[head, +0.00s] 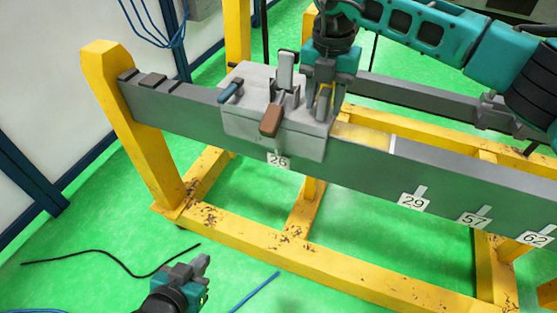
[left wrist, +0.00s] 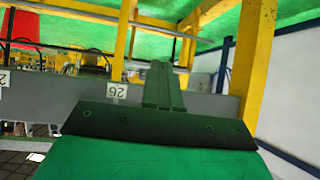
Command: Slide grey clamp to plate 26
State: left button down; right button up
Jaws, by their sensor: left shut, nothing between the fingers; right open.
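The grey clamp (head: 240,123) sits over the grey rail near its left end, with a brown-tipped lever and a blue handle on top. Plate 26 (head: 279,160) hangs directly below the clamp's front face, right of its middle; it also shows upside down in the left wrist view (left wrist: 117,90). My right gripper (head: 324,106) points down at the clamp's right end with its fingers apart; whether they touch the clamp is hard to tell. My left gripper (head: 201,264) is shut and empty, low in front of the rail and apart from it. Its fingers also show in the left wrist view (left wrist: 160,80).
The rail (head: 440,175) runs right past plates 29 (head: 413,202), 57 (head: 474,220) and 62 (head: 538,239). A yellow frame (head: 133,115) carries it. A second rail (head: 420,97) lies behind. Cables lie on the green floor.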

jog(key=shift+r+p, duration=0.7)
jog(key=shift+r, duration=0.25)
notch_tip(320, 180, up, 4)
jog(key=p, duration=0.2)
jog(key=shift+p, duration=0.35)
notch_tip(320, 180, up, 4)
jog(key=p, duration=0.2)
jog(key=shift+r+p, duration=0.15)
jog(key=shift+p, duration=0.25)
pick_arm(q)
notch_tip(320, 180, up, 6)
jog(key=shift+s+a, duration=0.2)
jog(key=shift+a, duration=0.1)
jog(key=shift+d+r, duration=0.1)
